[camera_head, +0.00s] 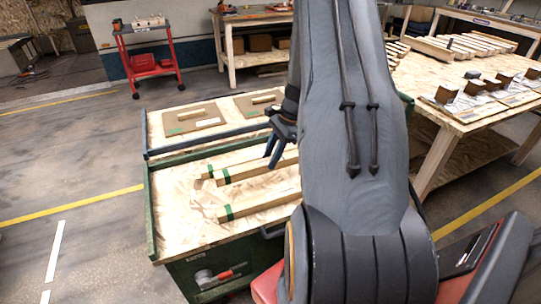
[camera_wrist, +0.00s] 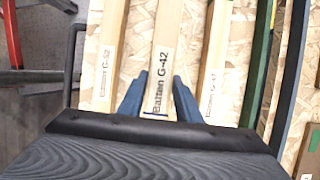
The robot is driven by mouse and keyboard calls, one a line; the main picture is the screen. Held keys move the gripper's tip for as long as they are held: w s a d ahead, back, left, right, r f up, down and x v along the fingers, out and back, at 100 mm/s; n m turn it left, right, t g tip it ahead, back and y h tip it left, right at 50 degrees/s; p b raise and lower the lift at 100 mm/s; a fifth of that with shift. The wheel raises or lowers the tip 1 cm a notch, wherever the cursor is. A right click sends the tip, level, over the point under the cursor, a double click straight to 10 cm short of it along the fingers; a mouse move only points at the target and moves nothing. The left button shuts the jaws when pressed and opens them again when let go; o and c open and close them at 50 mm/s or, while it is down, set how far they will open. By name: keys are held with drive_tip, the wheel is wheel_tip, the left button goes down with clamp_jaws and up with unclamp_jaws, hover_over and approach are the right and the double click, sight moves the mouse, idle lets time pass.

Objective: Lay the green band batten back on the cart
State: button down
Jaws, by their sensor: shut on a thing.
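The green-framed cart (camera_head: 180,225) has a pale chipboard top, and several wooden battens with green end bands lie along it. My gripper (camera_head: 275,152) is over the cart, partly hidden by my arm. In the wrist view, my gripper (camera_wrist: 160,98) is shut on the middle batten (camera_wrist: 165,50), labelled "Batten G-42", with a blue finger on each side. That batten shows in the head view (camera_head: 250,170), at or close to the cart top; I cannot tell if it touches. Other battens lie on either side, the near one (camera_head: 262,204) and the far one (camera_wrist: 214,60).
Behind a dark rail, a second surface holds brown boards (camera_head: 191,120) with small pieces. A red trolley (camera_head: 150,62) stands at the back left. A workbench (camera_head: 440,85) with battens and blocks is on the right. Floor at left is clear.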

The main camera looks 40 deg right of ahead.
drive_tip(key=shift+f+b, duration=1.2)
drive_tip(key=shift+f, duration=1.45)
drive_tip(key=c, duration=1.2)
unclamp_jaws()
drive_tip(key=shift+v, duration=3.95)
drive_tip(key=a+r+n+g, duration=0.1)
drive_tip(key=a+r+n, duration=0.4)
drive_tip(key=a, duration=0.5)
drive_tip(key=s+a+r+n+h, duration=0.2)
drive_tip(key=s+a+r+n, duration=0.2)
drive_tip(key=s+a+n, duration=0.4)
drive_tip(key=s+a+r+n+h+p, duration=0.1)
drive_tip(key=s+a+r+n, duration=0.3)
drive_tip(key=s+a+n, duration=0.4)
drive_tip(key=a+h, duration=0.1)
drive_tip(key=a, duration=0.2)
drive_tip(key=shift+a+p, duration=0.3)
drive_tip(key=shift+a, duration=0.05)
